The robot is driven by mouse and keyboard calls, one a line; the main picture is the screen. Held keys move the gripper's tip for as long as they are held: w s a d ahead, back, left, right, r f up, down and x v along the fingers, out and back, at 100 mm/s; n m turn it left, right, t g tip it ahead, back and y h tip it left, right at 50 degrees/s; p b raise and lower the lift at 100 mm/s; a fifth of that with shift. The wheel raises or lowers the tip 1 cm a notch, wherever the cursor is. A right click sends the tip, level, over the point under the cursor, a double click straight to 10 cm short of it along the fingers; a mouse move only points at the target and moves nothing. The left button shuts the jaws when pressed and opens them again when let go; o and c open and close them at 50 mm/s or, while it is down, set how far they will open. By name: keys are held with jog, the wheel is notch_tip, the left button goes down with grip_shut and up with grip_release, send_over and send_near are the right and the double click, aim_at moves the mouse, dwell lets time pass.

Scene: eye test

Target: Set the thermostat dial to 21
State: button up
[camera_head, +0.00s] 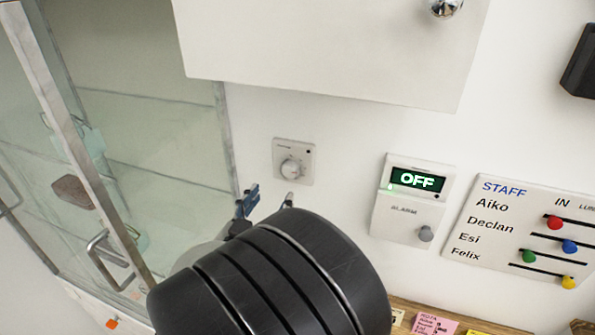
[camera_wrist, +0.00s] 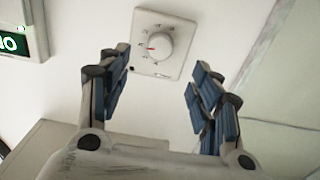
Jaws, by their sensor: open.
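The thermostat (camera_head: 306,176) is a pale square plate on the white wall, with a small dark dot in one corner. Its round white dial (camera_head: 292,168) also shows in the wrist view (camera_wrist: 161,44). There a red mark on the dial points to the picture's left. The scale marks around it are too small to read. My gripper (camera_head: 269,198) is open and empty, just below the thermostat in the head view. In the wrist view its blue-padded fingers (camera_wrist: 160,72) are spread below and to either side of the dial, apart from it.
An alarm box (camera_head: 404,218) with a green OFF display and a grey knob is to the right. Beyond it is a staff board (camera_head: 490,222) with coloured sliders. A glass cabinet (camera_head: 150,130) stands left. A white cabinet (camera_head: 325,50) juts out above.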

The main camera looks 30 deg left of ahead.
aim_at(288, 173)
jog(key=w, duration=0.6)
jog(key=w+a+b, duration=0.1)
jog(key=w, duration=0.3)
jog(key=shift+s, duration=0.1)
jog(key=c, duration=1.1)
jog(key=shift+o, duration=0.2)
jog(key=shift+a+m+b, duration=0.1)
jog(key=shift+m+b, duration=0.2)
jog(key=shift+b, duration=0.1)
jog(key=m+b, duration=0.3)
jog(key=shift+f, duration=0.1)
jog(key=shift+m+b, duration=1.55)
jog(key=shift+m, duration=0.15)
